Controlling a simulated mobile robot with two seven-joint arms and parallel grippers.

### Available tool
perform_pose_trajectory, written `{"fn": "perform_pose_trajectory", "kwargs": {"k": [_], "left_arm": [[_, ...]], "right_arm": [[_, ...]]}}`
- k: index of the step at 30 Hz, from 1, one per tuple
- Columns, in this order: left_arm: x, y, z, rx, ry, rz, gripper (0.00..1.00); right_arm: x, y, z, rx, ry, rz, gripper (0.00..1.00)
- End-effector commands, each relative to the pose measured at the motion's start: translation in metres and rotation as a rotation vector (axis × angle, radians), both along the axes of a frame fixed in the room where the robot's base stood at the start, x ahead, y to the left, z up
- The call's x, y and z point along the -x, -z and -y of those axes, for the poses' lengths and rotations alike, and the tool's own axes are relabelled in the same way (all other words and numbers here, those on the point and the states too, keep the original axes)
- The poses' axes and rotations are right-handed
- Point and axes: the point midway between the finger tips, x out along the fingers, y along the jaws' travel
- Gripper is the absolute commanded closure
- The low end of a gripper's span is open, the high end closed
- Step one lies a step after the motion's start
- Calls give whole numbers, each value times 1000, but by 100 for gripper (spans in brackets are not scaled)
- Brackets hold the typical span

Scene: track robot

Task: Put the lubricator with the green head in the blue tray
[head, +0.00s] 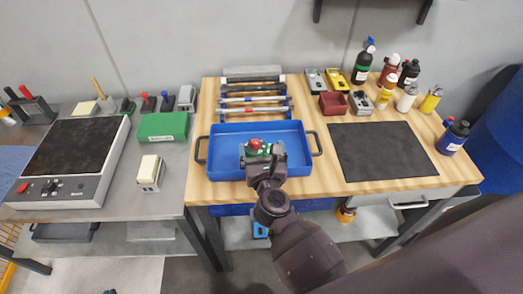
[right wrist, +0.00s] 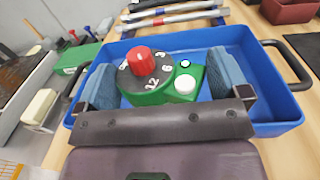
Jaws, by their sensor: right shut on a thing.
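The blue tray (head: 223,160) stands on the wooden worktop, with a black handle at each end; it also shows in the right wrist view (right wrist: 272,112). The lubricator (head: 256,146) has a green head with a black numbered dial and a red knob. In the right wrist view the lubricator (right wrist: 150,98) also shows a white round cap. My left gripper is not in view.
Several rods on a rack (head: 252,100) lie behind the tray. A black mat (head: 380,150) lies to its right, with bottles and a red bin (head: 333,104) behind. A green box (head: 163,127) and a hotplate (head: 75,150) stand on the left bench.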

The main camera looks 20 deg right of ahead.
Motion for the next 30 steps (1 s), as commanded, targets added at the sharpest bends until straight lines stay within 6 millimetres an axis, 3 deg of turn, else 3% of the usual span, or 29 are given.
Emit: {"fn": "perform_pose_trajectory", "kwargs": {"k": [6,7,8,18,30], "left_arm": [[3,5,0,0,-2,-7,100],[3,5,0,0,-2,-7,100],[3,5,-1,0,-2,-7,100],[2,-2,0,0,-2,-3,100],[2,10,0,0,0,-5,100]], "right_arm": [[0,4,0,-1,0,0,40],[0,4,0,0,0,0,3],[0,3,0,0,0,0,0],[0,-2,0,0,0,1,0],[60,3,-12,-1,1,-4,0]]}}
